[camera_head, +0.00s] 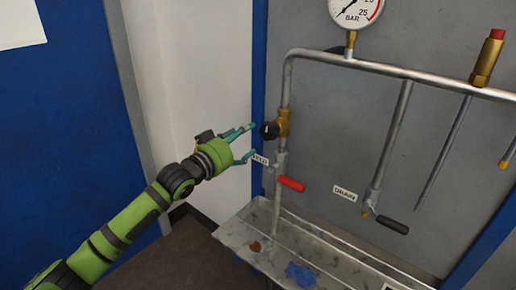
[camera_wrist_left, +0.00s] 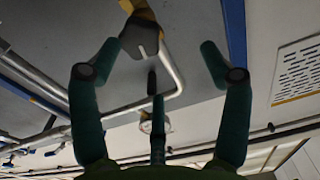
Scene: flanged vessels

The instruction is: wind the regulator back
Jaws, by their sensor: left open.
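The regulator (camera_head: 283,122) is a brass body on the upright pipe, with a black knob (camera_head: 269,131) facing left. In the left wrist view the dark, ribbed knob (camera_wrist_left: 140,38) shows at the top, left of centre. My left gripper (camera_head: 248,140) is open, with its teal fingers spread and pointing at the knob from the left. I see no contact with the knob. My right gripper is not in view.
A red-handled valve (camera_head: 290,183) with a label sits just below the regulator. A black-handled drain valve (camera_head: 392,224) hangs to the right. A pressure gauge (camera_head: 354,10) and brass fitting (camera_head: 487,58) stand on the top pipe. A metal tray (camera_head: 330,262) lies below.

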